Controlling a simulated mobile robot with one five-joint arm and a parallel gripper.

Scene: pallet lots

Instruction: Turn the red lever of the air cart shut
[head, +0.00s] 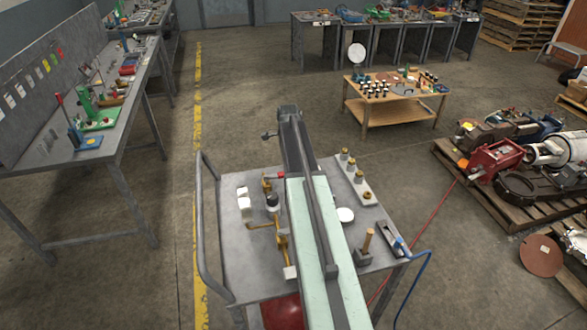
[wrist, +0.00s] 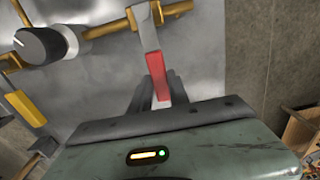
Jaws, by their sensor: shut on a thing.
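The air cart (head: 230,268) stands in front of me with brass pipework on its grey top. The red lever (wrist: 155,66) sits on a brass pipe (wrist: 178,8) and points away from it, roughly crosswise, toward my gripper. A bit of the red lever (head: 281,175) shows beside my arm in the head view. My gripper (wrist: 160,92) is shut on the lever's free end, with a dark finger on each side. In the head view my arm hides the gripper.
A black-and-white knob (wrist: 38,46) and a yellow lever (wrist: 22,107) are left of the red lever. Brass fittings (head: 358,177) stand on a strip at the cart's right. A blue hose (head: 429,265) hangs off the right side. A wooden table (head: 405,107) stands beyond.

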